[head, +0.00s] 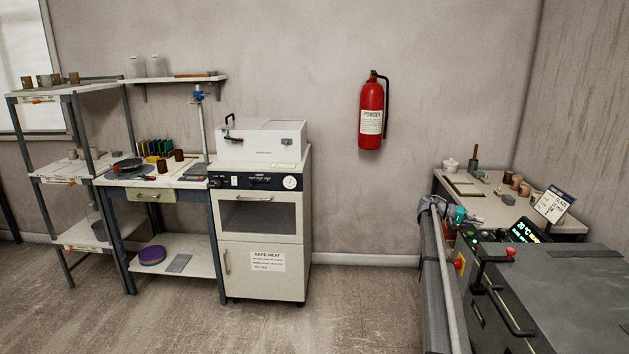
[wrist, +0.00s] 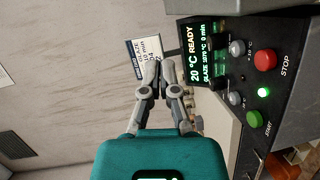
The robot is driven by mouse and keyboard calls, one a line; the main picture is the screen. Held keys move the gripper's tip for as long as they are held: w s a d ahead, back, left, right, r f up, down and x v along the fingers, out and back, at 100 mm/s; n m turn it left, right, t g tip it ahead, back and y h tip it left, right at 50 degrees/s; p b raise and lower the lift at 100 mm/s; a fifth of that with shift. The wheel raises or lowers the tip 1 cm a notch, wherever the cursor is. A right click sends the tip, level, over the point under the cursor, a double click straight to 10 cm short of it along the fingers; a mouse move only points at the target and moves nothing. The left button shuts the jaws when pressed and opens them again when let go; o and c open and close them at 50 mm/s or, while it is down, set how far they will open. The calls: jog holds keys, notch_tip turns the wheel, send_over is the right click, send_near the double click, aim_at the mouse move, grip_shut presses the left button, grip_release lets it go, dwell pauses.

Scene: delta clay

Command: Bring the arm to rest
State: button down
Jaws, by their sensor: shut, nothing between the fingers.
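My gripper shows in the wrist view (wrist: 160,67), with its two grey fingertips together and nothing between them. Its teal body fills the bottom middle of that view. In the head view my gripper (head: 472,217) is small and sits at the right, in front of the side table and above the near edge of the kiln's control area. My grey arm runs down from it toward the bottom of the picture. In the wrist view the fingers are in front of the control panel's left side and a printed card; contact cannot be told.
The kiln panel (wrist: 228,75) has a lit display reading 20 °C READY, a red STOP button (wrist: 265,60) and a green START button (wrist: 254,118). A side table (head: 490,208) holds pots and a glaze card (head: 553,204). The white oven (head: 262,262) and shelves stand left; floor between is clear.

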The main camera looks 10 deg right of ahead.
jog(key=s+a+f+n+t+y, duration=0.2)
jog(key=s+a+f, duration=0.25)
jog(key=a, duration=0.65)
jog(key=s+a+f+n+t+y, duration=0.15)
jog(key=s+a+f, duration=0.35)
jog(key=a, duration=0.7)
jog(key=s+a+f+n+t+y, duration=0.1)
jog(key=s+a+f+t+y, duration=0.2)
jog(key=s+a, duration=0.6)
jog(key=s+a+f+n+t+y, duration=0.1)
jog(key=s+a+y, duration=0.2)
jog(key=s+a, duration=0.45)
jog(key=s+a+f+n+y, duration=0.15)
jog(key=s+a, duration=0.25)
jog(key=a, duration=0.7)
jog(key=s+a+f+n+t+y, duration=0.1)
jog(key=s+a+y, duration=0.2)
jog(key=s+a, duration=0.45)
notch_tip(320, 180, up, 14)
jog(key=w+p, duration=0.2)
jog(key=p, duration=1.1)
jog(key=shift+w+a+f+p, duration=0.2)
jog(key=shift+w+a+p, duration=0.05)
jog(key=shift+a+p, duration=0.1)
jog(key=shift+d, duration=0.1)
